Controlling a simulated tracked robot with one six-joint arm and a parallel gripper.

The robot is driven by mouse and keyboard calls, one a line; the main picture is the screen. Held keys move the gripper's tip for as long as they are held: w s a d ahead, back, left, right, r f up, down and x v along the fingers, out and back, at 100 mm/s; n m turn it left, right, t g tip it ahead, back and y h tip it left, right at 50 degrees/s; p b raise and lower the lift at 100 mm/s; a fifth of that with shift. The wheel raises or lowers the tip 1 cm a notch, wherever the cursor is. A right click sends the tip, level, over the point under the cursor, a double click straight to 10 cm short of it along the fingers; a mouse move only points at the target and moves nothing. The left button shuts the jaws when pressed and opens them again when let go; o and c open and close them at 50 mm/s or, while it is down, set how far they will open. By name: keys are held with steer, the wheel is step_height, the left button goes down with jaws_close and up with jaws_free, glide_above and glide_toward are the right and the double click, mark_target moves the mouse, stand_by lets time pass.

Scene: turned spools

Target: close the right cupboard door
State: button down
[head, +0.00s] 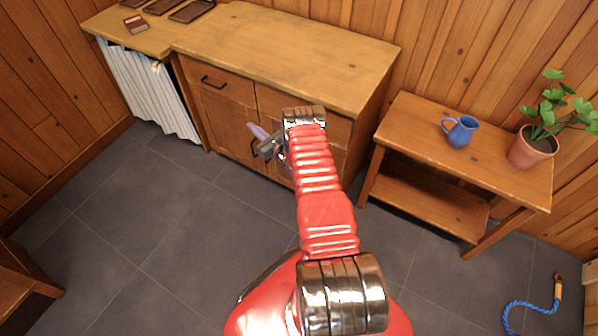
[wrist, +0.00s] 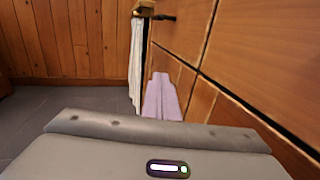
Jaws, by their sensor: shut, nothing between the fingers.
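The wooden cupboard (head: 290,50) stands against the back wall with drawers above doors. The right cupboard door (wrist: 228,112) shows in the wrist view below the right drawer, with a dark gap along its top. It looks nearly in line with the front, but I cannot tell if it is fully shut. In the head view my red arm hides most of it. The left door (head: 228,125) looks shut. My gripper (head: 256,132) is shut and empty, its lavender fingers in front of the cupboard. They also show in the wrist view (wrist: 162,98), close to the front; contact is unclear.
A low side table (head: 410,120) with a blue jug (head: 460,131) and potted plant (head: 532,148) stands to the right. A shelf (head: 150,38) with a white curtain (head: 150,88) is left. A blue rope (head: 530,307) lies right. The grey floor in front is clear.

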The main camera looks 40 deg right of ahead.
steer(key=s+a, duration=0.3)
steer(key=a, duration=1)
steer(key=shift+s, duration=0.35)
steer(key=shift+f, duration=0.1)
